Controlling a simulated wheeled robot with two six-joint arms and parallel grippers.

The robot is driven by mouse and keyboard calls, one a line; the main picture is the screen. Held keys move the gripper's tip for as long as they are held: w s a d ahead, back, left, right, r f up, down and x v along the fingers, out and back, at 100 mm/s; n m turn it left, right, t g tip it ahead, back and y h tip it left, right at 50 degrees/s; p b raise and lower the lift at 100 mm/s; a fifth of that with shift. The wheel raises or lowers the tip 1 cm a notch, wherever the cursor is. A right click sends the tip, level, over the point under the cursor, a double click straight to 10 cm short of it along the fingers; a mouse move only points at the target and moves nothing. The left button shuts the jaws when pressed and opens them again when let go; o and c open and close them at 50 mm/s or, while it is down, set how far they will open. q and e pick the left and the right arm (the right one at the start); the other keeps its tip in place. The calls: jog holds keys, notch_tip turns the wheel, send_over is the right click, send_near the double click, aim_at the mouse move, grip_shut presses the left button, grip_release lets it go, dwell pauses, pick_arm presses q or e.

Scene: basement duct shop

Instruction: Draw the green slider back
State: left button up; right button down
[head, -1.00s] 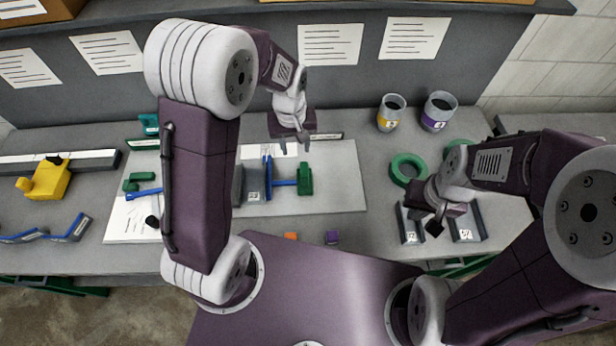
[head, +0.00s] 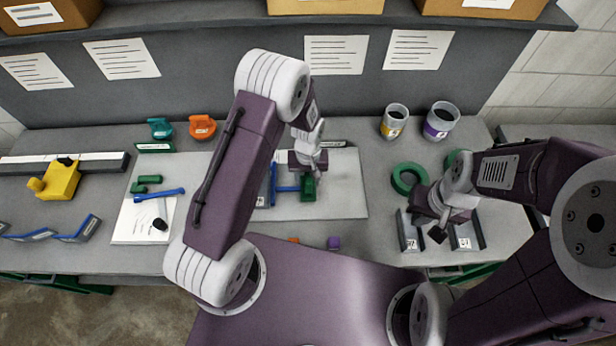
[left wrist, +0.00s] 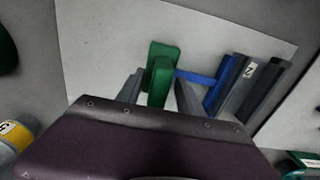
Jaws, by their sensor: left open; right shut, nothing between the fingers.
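The green slider (head: 308,190) is an upright green block at the right end of a thin blue bar, on a pale board (head: 345,190). My left gripper (head: 309,172) is open above the slider. In the left wrist view the green slider (left wrist: 161,75) stands between the two spread fingers; I cannot tell whether either touches it. My right gripper (head: 437,234) is shut and empty over the grey channels at right.
Green rings (head: 408,178), grey channels (head: 467,236) and two cups (head: 441,119) are at right. A purple cube (head: 334,242) lies at the bench's front edge. At left are a yellow tool (head: 61,180), a blue-handled tool (head: 158,194) and an orange piece (head: 202,127).

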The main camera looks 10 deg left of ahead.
pick_arm(q)
jog(key=shift+c, duration=0.3)
jog(key=shift+d+r, duration=0.1)
grip_shut()
jog(key=shift+d, duration=0.1)
dwell(0.9)
